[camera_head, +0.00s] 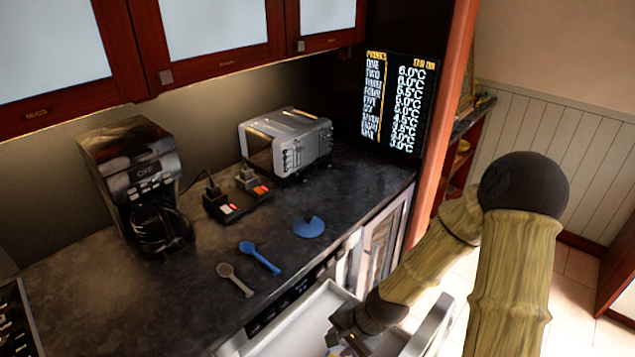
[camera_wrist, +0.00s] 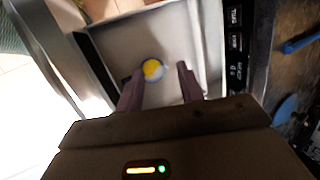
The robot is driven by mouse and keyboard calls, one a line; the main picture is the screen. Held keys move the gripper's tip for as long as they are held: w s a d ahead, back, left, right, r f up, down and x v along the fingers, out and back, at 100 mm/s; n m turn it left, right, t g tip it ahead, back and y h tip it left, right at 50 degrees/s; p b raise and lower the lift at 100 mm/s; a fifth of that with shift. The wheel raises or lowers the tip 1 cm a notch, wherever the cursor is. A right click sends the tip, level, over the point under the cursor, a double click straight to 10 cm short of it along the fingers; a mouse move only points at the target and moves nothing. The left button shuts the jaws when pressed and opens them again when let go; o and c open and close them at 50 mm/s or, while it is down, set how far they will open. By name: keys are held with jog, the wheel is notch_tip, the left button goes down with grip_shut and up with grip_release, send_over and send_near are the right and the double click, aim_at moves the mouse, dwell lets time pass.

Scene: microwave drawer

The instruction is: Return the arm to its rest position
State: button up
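My gripper (camera_head: 347,340) is low at the bottom of the head view, over the open white drawer (camera_head: 300,325). In the wrist view my gripper (camera_wrist: 160,72) has its two fingers spread apart, with nothing visibly clamped between them. My arm reaches down to the drawer from the right side of the head view.
The dark counter (camera_head: 90,285) holds a coffee maker (camera_head: 140,185), a toaster (camera_head: 287,142), two spoons (camera_head: 260,257) and a blue lid-like thing (camera_head: 308,227). The drawer front (camera_head: 432,325) stands out on the right. Upper cabinets (camera_head: 215,35) hang above. Floor is free at right.

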jog(key=s+d+r+n+h, duration=0.2)
jog(key=d+r+n, duration=0.2)
jog(key=r, duration=0.3)
jog(key=s+d+r+n+h, duration=0.2)
jog(key=d+r+n, duration=0.2)
jog(key=d+r, duration=0.2)
jog(key=shift+s+r+n+t, duration=0.3)
jog(key=shift+r+n+t, duration=0.1)
jog(key=shift+r, duration=0.5)
